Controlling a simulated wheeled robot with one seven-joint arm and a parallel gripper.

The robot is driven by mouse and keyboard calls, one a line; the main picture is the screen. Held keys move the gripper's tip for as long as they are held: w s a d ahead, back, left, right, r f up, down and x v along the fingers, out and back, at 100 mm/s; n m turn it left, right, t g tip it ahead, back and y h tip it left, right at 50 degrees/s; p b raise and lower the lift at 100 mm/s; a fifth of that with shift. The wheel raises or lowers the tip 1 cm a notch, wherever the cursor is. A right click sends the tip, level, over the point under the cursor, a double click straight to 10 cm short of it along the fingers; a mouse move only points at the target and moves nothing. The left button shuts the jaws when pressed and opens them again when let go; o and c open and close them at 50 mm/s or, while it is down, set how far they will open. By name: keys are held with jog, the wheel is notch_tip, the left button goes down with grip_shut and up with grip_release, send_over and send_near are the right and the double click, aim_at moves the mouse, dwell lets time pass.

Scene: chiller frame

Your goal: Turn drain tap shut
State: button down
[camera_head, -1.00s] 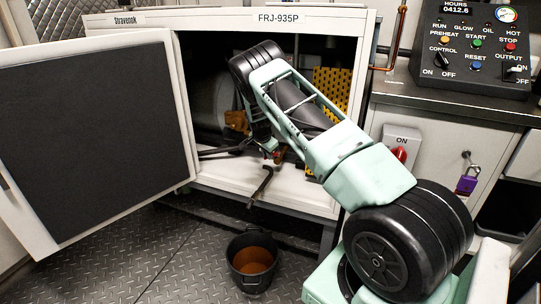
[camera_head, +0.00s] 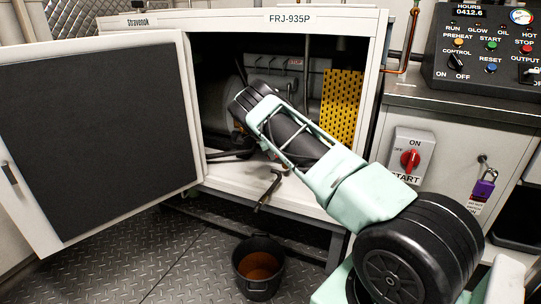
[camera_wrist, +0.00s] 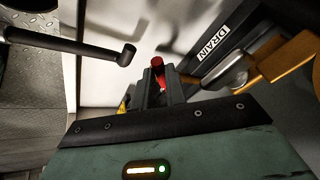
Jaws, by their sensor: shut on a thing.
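The drain tap's red handle (camera_wrist: 158,63) shows in the wrist view between the fingers of my gripper (camera_wrist: 160,78). My gripper is shut on it, and the fingers hide much of the handle. A dark plate with a white DRAIN label (camera_wrist: 214,44) lies just right of the handle. In the head view my arm reaches into the open cabinet and hides the tap and my gripper. A dark bent drain pipe (camera_head: 268,190) hangs over the cabinet's front edge; a dark pipe end (camera_wrist: 127,54) also shows left of my gripper in the wrist view.
A black bucket (camera_head: 240,279) with brown liquid stands on the floor below the pipe. The open cabinet door (camera_head: 192,110) is at left. A yellow perforated panel (camera_head: 342,105) is inside at right. A brass-coloured part (camera_wrist: 285,58) is close right of my gripper.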

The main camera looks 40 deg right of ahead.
jog(key=c, duration=1.4)
grip_release()
jog(key=shift+c, duration=0.2)
jog(key=p+v, duration=0.3)
jog(key=v, duration=1.4)
jog(key=shift+r+p, duration=0.2)
jog(key=shift+p, duration=0.2)
